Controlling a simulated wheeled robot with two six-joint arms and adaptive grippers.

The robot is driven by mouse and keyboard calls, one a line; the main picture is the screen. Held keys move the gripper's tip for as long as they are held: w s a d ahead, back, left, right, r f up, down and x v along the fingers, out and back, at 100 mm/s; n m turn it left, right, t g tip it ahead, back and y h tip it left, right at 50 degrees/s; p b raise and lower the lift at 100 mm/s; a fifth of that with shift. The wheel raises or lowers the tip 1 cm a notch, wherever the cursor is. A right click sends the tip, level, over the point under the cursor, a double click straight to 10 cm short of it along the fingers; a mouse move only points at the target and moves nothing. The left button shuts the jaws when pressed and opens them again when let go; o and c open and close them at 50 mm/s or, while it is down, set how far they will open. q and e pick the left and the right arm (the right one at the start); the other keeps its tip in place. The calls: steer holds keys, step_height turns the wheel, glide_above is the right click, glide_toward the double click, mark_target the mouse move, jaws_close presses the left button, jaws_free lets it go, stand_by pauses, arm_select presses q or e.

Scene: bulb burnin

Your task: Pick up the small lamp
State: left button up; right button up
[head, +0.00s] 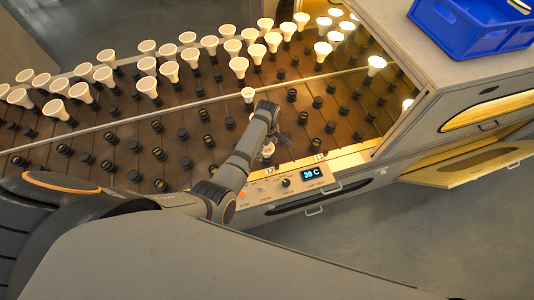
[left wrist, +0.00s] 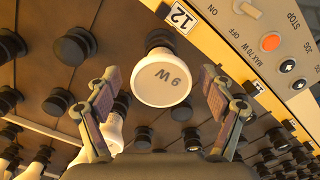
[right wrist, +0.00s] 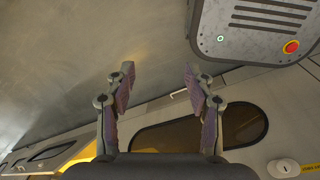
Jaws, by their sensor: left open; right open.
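A small white lamp marked "9 W" (left wrist: 162,84) sits in a black socket beside the "12" label in the left wrist view. In the head view it shows near the front edge of the rack (head: 267,151), partly hidden by my arm. My left gripper (left wrist: 160,76) is open above it, one finger on each side, with gaps to the lamp. In the head view my left gripper (head: 276,134) is just over the lamp. Another small lamp (head: 248,94) stands farther back. My right gripper (right wrist: 159,78) is open and empty.
Many larger white lamps (head: 239,65) fill the back rows of the brown rack. Empty black sockets surround the small lamp. A control panel (head: 300,178) reading 39 C is at the front edge. A blue crate (head: 470,28) stands on the cabinet at right.

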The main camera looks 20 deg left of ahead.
arm_select(q)
steer(key=shift+r, duration=0.1)
steer(key=shift+c, duration=0.4)
steer(key=shift+s, duration=0.1)
steer(key=shift+c, duration=1.2)
steer(key=c, duration=0.7)
steer(key=shift+c, duration=1.3)
arm_select(e)
steer(key=shift+w+d+r, duration=0.2)
steer(key=shift+w+d, duration=0.05)
steer(key=shift+w, duration=0.3)
